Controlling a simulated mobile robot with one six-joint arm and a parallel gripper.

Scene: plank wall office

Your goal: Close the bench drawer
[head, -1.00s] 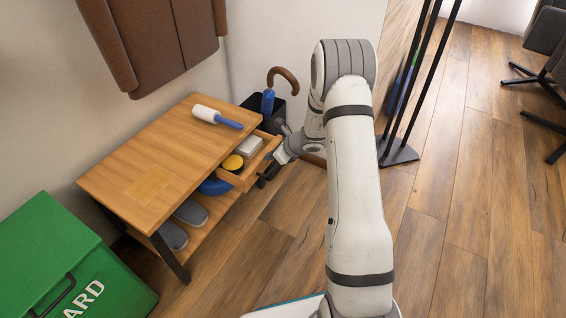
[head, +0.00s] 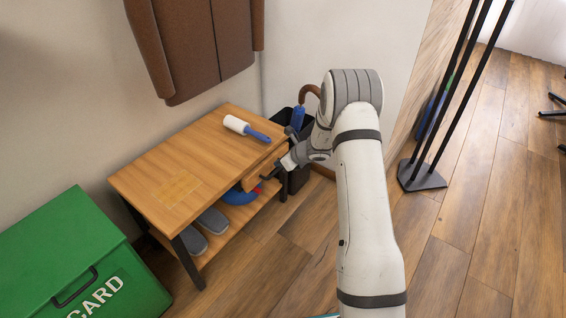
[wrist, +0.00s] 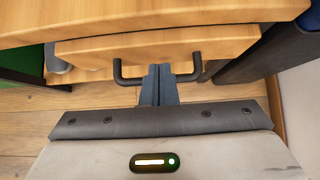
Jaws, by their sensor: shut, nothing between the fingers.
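The wooden bench (head: 195,150) stands against the wall in the head view. Its drawer (head: 256,174) is pushed in under the top, so its inside no longer shows. In the wrist view the drawer front (wrist: 160,48) sits just under the bench top's edge (wrist: 150,22), with a black bar handle (wrist: 128,80) on it. My gripper (wrist: 159,72) is shut and empty, its fingertips at the drawer front between the handle's two ends. In the head view my gripper (head: 270,174) is at the drawer front; whether it touches is hard to tell.
A lint roller (head: 246,128) lies on the bench top. Grey slippers (head: 212,221) and a blue item (head: 240,196) are below. A green box (head: 75,250) stands at left. A dark bin with an umbrella (head: 298,118) stands behind my arm. Floor in front is clear.

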